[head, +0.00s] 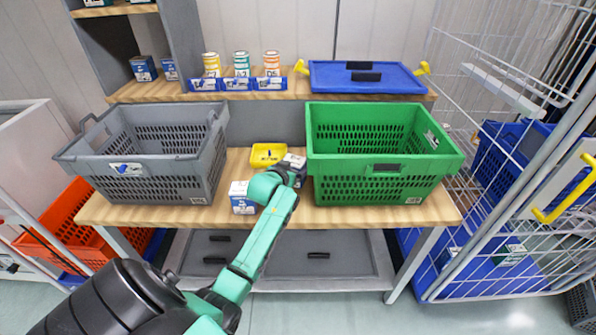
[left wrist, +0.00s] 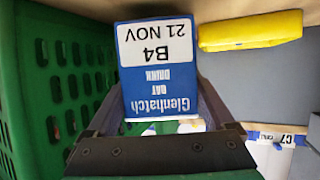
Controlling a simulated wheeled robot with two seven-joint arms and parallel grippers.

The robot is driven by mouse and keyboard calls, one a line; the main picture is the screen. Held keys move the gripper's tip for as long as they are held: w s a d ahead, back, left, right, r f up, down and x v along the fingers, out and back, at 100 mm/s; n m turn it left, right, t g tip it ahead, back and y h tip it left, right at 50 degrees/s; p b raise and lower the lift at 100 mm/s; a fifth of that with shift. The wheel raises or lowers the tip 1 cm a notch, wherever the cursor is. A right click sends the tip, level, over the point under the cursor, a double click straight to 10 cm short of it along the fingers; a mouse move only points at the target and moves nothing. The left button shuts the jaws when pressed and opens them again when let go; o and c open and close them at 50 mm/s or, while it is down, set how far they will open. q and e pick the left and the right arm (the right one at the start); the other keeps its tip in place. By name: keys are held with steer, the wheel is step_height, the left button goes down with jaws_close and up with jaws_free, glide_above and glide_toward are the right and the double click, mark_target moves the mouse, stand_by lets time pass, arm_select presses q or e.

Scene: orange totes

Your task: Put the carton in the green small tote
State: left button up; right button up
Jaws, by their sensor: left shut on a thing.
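My left gripper (head: 290,168) is shut on a blue and white carton (left wrist: 157,65) marked "Glenhatch oat drink" and "B4 21 NOV". In the left wrist view the carton sits between the two dark fingers (left wrist: 160,112) and its print is upside down. In the head view the held carton (head: 295,159) is mostly hidden by the gripper. The green small tote (head: 385,190) stands on the bench just right of the gripper, and its interior looks empty. Its slotted wall also fills the left of the left wrist view (left wrist: 65,55). My right gripper is not in view.
Another blue and white carton (head: 242,205) stands at the bench front. A yellow tray (head: 268,154) lies behind the gripper. A grey tote (head: 150,185) stands at the left. Cans (head: 241,64) and a blue lid-like tote (head: 366,84) are on the back shelf.

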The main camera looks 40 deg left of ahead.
arm_select(q)
step_height(320, 180, down, 2)
steer(key=shift+s+f+b, duration=0.1)
steer(key=shift+b, duration=0.3)
steer(key=shift+p, duration=0.3)
steer(key=o, duration=1.4)
